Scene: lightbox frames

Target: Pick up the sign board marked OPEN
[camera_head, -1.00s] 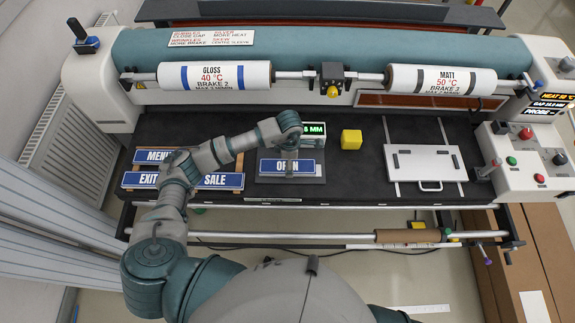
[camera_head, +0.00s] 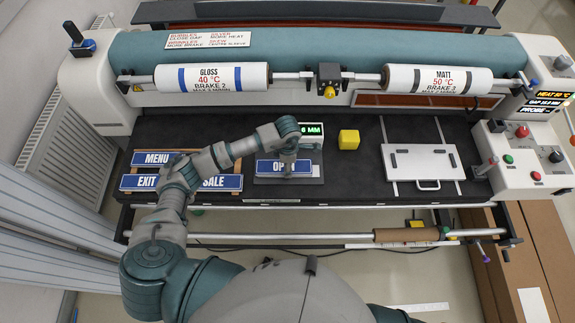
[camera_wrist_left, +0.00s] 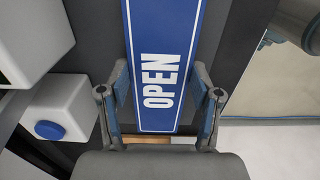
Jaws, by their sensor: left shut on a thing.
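The blue OPEN sign board (camera_head: 266,168) with white letters is on a grey plate (camera_head: 262,181) at the middle of the black bed. It also shows close up in the wrist view (camera_wrist_left: 163,35), its word running lengthwise. My left gripper (camera_head: 292,166) is over the board's right half and hides the end of the word. In the wrist view my left gripper (camera_wrist_left: 160,98) has one finger along each long edge of the board and is shut on it. I cannot tell whether the board is clear of the plate. My right gripper is out of view.
MENU (camera_head: 156,158), EXIT (camera_head: 142,182) and SALE (camera_head: 218,182) signs lie to the left, partly behind my arm. A display box (camera_head: 311,131) stands close behind the gripper, with a yellow cube (camera_head: 349,139) beside it. A silver handled plate (camera_head: 423,162) lies right. Rollers span the back.

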